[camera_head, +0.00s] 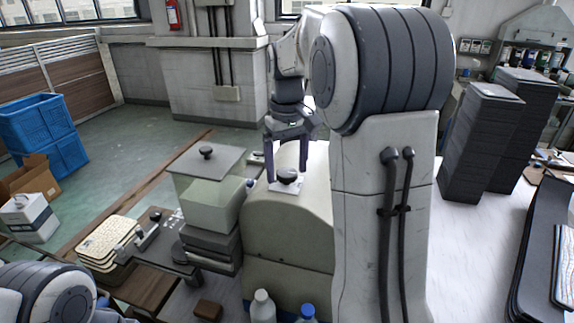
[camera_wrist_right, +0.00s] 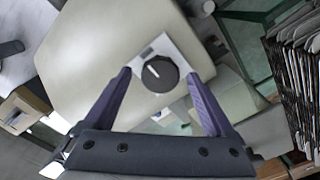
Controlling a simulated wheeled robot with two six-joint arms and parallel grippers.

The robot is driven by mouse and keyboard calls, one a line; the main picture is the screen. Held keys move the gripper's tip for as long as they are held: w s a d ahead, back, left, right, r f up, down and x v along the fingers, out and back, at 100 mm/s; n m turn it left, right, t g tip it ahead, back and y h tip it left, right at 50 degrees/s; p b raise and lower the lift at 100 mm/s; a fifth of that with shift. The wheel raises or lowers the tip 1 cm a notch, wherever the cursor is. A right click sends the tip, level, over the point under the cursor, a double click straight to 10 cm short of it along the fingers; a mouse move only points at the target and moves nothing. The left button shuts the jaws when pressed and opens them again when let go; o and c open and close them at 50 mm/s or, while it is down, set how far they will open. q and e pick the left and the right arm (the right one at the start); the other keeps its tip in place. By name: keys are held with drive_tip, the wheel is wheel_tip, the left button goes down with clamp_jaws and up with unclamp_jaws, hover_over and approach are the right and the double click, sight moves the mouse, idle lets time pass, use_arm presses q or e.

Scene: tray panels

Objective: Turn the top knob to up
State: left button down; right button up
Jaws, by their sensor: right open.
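The top knob (camera_head: 287,174) is a round black dial on a white square plate on top of a large beige rounded housing (camera_head: 290,225). In the right wrist view the knob (camera_wrist_right: 160,74) has a short white pointer line slanting toward the picture's upper left. A small grey mark (camera_wrist_right: 147,54) sits on the plate on that side. My right gripper (camera_head: 286,172) is open, pointing down over the knob. Its purple fingers are on either side of the knob, with a gap on each side; contact does not show. Part of my left arm shows at bottom left; its gripper is out of view.
Left of the housing stands a pale green box with a grey lid and black knob (camera_head: 206,152). A dark panel with a lever (camera_head: 150,237) lies farther left. Two bottles (camera_head: 262,307) stand in front. Tall dark stacks (camera_head: 485,140) stand at right.

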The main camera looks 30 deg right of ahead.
drive_tip(key=c, duration=1.4)
